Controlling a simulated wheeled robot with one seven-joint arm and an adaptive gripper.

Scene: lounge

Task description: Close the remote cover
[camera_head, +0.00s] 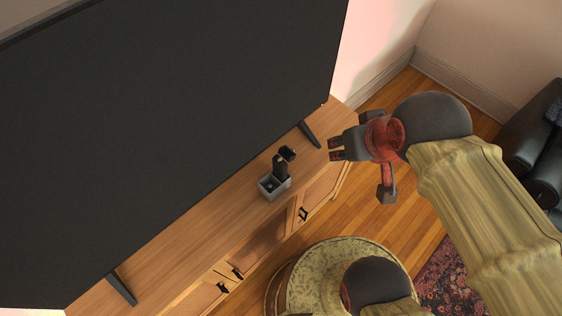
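A small grey open box (265,190) stands on the wooden TV cabinet, below the big screen. A dark, narrow piece (280,166) sticks up from it, with a blocky black end (288,153) tilted to the upper right. This may be the remote and its cover, but they are too small to tell apart. My gripper (335,149) is to the right of the box, apart from it, with its fingers pointing left near the cabinet's right end. No object shows in it. Its finger gap is too small to judge.
The large dark TV (160,120) stands on the cabinet (205,233) on two thin feet, one (310,135) close to my gripper. The cabinet front has dark handles. Cabinet top left of the box is clear.

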